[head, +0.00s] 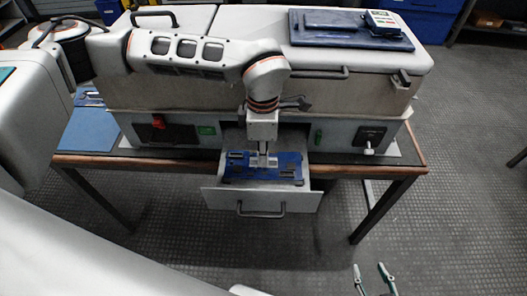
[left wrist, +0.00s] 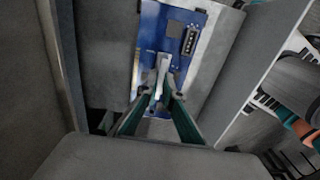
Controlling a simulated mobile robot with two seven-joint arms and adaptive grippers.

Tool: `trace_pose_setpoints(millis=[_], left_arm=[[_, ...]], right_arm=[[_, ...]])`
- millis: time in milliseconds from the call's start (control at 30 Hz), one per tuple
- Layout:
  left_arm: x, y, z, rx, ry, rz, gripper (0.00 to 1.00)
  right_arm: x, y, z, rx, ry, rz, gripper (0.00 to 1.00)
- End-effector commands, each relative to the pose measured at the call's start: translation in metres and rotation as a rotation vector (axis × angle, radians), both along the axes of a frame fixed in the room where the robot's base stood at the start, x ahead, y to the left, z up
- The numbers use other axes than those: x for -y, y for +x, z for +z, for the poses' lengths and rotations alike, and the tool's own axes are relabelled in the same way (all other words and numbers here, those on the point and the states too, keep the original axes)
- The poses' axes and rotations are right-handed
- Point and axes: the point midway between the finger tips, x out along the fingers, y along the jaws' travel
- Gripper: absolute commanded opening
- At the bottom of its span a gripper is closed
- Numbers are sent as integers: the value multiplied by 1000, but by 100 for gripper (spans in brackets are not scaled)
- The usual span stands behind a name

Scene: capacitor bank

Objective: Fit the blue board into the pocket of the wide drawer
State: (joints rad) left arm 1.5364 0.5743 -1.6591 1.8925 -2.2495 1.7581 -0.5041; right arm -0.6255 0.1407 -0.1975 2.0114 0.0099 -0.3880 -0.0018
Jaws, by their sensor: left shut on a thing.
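The wide drawer (head: 228,199) is pulled out from the front of the grey cabinet. The blue board (head: 236,171) shows within the drawer's outline, apparently flat. It also shows in the left wrist view (left wrist: 175,32), with dark and pale parts on its face. My left gripper (head: 263,161) points down from above, shut on a pale upright piece on the board; its fingers also show in the left wrist view (left wrist: 162,94). The pocket is hidden, and I cannot tell whether the board rests in it. My right gripper (head: 373,270) is open and empty at the bottom edge.
The drawer's handle (head: 261,212) faces the front. The cabinet (head: 345,95) stands on a wood-edged table (head: 411,169). A blue mat (head: 86,135) lies at its left. A dark blue panel (head: 400,45) lies on top. The floor in front is clear.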

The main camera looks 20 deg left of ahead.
Motion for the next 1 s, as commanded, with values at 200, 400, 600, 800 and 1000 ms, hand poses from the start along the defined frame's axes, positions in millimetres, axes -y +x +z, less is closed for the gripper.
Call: trace_pose_setpoints(millis=[200, 400, 600, 800, 1000], left_arm=[[0, 0, 1, 1, -1, 0, 0], [0, 0, 1, 1, -1, 0, 0], [0, 0, -1, 1, -1, 0, 0], [0, 0, -5, 1, 0, 0, 0], [0, 0, -8, 1, 0, 0, 0]], right_arm=[[0, 1, 1, 2, 0, 1, 40], [-2, -2, -1, -4, 3, 3, 40], [-3, -9, -5, -17, 4, 4, 40], [-3, -12, -8, -22, 4, 4, 40], [-3, -10, -9, -21, 3, 4, 40]])
